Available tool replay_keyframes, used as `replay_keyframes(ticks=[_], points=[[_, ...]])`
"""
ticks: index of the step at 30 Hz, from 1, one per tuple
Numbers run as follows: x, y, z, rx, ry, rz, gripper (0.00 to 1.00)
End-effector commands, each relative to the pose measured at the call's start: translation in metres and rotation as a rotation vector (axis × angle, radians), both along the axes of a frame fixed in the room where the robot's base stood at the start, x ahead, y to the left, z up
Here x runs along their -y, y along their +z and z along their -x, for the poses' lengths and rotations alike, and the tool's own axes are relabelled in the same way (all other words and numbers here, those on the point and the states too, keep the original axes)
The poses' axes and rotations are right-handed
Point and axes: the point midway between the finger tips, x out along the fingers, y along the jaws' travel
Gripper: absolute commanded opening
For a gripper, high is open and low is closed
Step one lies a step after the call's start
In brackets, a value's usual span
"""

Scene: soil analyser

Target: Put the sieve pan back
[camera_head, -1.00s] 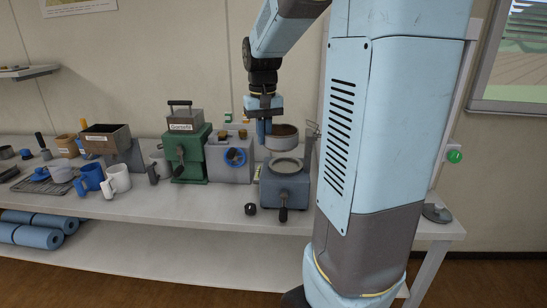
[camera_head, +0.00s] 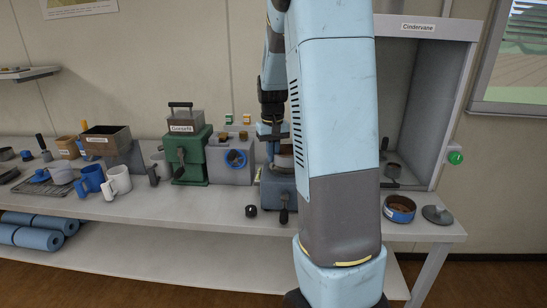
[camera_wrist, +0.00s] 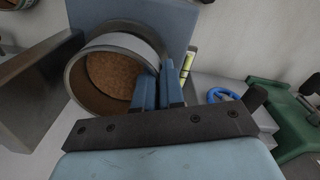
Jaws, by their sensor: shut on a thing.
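The sieve pan, a round grey pan with a brown inside, shows in the wrist view (camera_wrist: 115,75) and, partly hidden by my arm, in the head view (camera_head: 285,160). My gripper (camera_wrist: 158,88) is shut on its wall, one blue finger on each side of the rim. In the head view my gripper (camera_head: 268,135) is above the blue-grey shaker base (camera_head: 275,188). The pan is right at the top of this base; I cannot tell whether it rests on it. The base also shows behind the pan in the wrist view (camera_wrist: 180,20).
A blue-rimmed pan with brown contents (camera_head: 400,208) and a grey lid (camera_head: 437,215) lie at the bench's right end, before the Cindervane cabinet (camera_head: 418,95). The green grinder (camera_head: 190,158) and the grey machine with a blue handwheel (camera_head: 228,162) stand left. A black knob (camera_head: 251,211) lies in front.

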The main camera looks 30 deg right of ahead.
Motion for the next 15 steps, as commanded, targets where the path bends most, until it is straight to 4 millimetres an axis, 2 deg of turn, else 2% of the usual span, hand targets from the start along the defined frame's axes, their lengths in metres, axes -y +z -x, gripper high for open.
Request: replay_keyframes(ticks=[3,15], points=[[0.0,-0.0108,0.0001,0.0,0.0,0.0,0.0],[0.0,-0.015,0.0001,0.001,0.0,0.001,0.0]])
